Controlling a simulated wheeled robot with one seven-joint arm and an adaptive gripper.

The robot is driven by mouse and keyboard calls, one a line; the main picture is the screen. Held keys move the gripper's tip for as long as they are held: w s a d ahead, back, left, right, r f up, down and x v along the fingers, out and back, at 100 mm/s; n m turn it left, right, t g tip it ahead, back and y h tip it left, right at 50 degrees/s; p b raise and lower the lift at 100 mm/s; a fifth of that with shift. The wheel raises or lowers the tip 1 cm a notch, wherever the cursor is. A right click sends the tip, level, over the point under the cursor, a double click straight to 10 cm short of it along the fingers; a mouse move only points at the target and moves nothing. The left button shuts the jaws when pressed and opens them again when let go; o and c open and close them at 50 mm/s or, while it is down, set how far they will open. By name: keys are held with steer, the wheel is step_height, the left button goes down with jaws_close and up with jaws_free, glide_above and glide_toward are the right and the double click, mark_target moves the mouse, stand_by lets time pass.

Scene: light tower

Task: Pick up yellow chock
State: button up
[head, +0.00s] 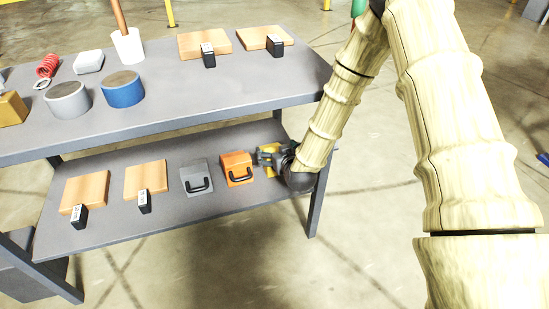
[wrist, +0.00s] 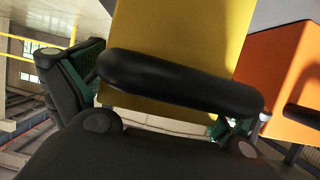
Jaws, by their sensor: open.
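The yellow chock (wrist: 188,40) fills the middle of the wrist view, with its black handle (wrist: 180,82) across its front. My gripper (head: 268,158) is open, reaching in from the right. In the wrist view its fingers (wrist: 160,105) stand on the left and right of the yellow chock. The right finger is mostly hidden behind the handle, and I cannot tell whether either finger touches the chock.
An orange chock (head: 237,168) stands just left of the yellow one, close to my right finger in the wrist view (wrist: 285,75). A grey chock (head: 196,177) is further left.

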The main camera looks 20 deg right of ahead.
steer(key=shift+r, duration=0.1)
steer(key=c, duration=1.5)
